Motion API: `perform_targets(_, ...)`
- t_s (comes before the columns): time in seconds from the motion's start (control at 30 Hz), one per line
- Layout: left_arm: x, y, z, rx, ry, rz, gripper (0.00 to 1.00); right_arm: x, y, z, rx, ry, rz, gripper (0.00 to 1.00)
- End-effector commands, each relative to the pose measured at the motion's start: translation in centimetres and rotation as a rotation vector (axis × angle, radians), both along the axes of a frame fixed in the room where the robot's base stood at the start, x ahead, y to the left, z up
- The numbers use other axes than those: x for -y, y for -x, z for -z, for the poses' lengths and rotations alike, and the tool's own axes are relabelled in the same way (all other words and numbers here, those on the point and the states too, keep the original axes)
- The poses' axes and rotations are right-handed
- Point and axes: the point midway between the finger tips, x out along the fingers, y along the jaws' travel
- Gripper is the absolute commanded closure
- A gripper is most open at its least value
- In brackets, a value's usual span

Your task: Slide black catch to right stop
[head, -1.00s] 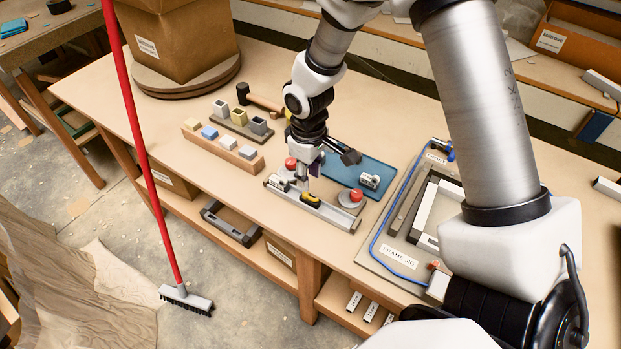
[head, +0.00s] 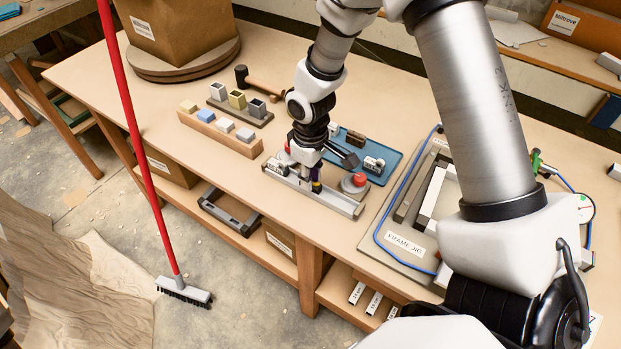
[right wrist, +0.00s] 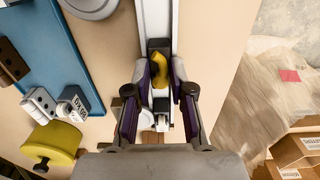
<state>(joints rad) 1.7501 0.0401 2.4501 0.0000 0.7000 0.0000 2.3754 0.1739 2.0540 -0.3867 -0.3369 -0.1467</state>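The grey rail (head: 335,201) lies along the front of the bench; it also runs up the right wrist view (right wrist: 156,18). The black catch (right wrist: 158,45) with a yellow top (right wrist: 160,72) sits in the rail channel, with bare channel beyond it in the wrist view. In the head view the gripper mostly hides it. My right gripper (head: 313,186) is down over the rail. Its fingertips (right wrist: 163,78) are on either side of the catch's yellow part. I cannot tell whether they touch it. My left gripper is not in view.
A round grey piece with a red knob (head: 360,180) stands close behind the rail's right end. A blue tray (head: 386,155) with small parts lies behind. The frame jig (head: 400,245) is to the right, wooden blocks (head: 218,133) to the left.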

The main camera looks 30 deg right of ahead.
Motion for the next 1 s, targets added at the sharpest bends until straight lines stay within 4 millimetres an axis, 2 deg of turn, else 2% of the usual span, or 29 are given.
perform_targets(0.27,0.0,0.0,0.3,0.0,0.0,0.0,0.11,0.1,0.2,0.1,0.0,-0.001,0.0,0.97)
perform_targets(0.7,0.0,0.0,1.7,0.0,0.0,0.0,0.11,0.9,2.1,0.1,0.0,-0.001,0.0,0.97)
perform_targets(1.0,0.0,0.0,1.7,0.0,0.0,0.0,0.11,0.9,2.2,0.0,0.0,0.0,0.0,0.97)
